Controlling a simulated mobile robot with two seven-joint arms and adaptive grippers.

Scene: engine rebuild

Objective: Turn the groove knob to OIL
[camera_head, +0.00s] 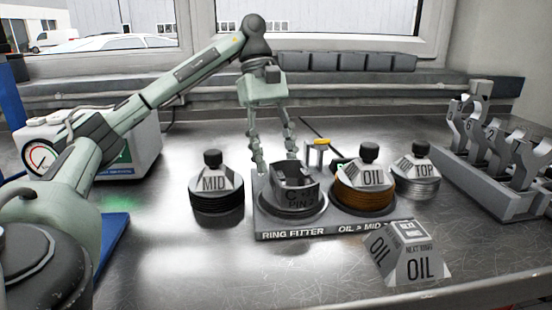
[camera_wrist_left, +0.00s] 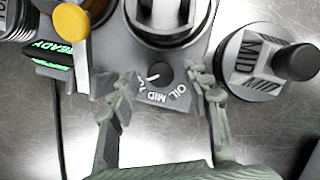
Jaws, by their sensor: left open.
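In the left wrist view the small black groove knob (camera_wrist_left: 161,72) sits on the grey ring fitter base (camera_wrist_left: 185,50). Its white pointer mark points toward the lower left, at a third label mostly hidden by a finger. The OIL and MID labels (camera_wrist_left: 165,95) are readable beside the knob. My left gripper (camera_wrist_left: 163,82) is open, its fingers on either side of the knob with gaps. In the head view my left gripper (camera_head: 273,165) points down behind the piston (camera_head: 292,198) on the ring fitter (camera_head: 290,231); the knob is hidden there. My right gripper is not in view.
A MID ring stack (camera_head: 216,190) stands left of the fitter, an OIL stack (camera_head: 365,190) on it and a TOP stack (camera_head: 420,170) to the right. A yellow-topped lever (camera_head: 320,143) is near the gripper. A next-ring sign reading OIL (camera_head: 410,255) stands in front.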

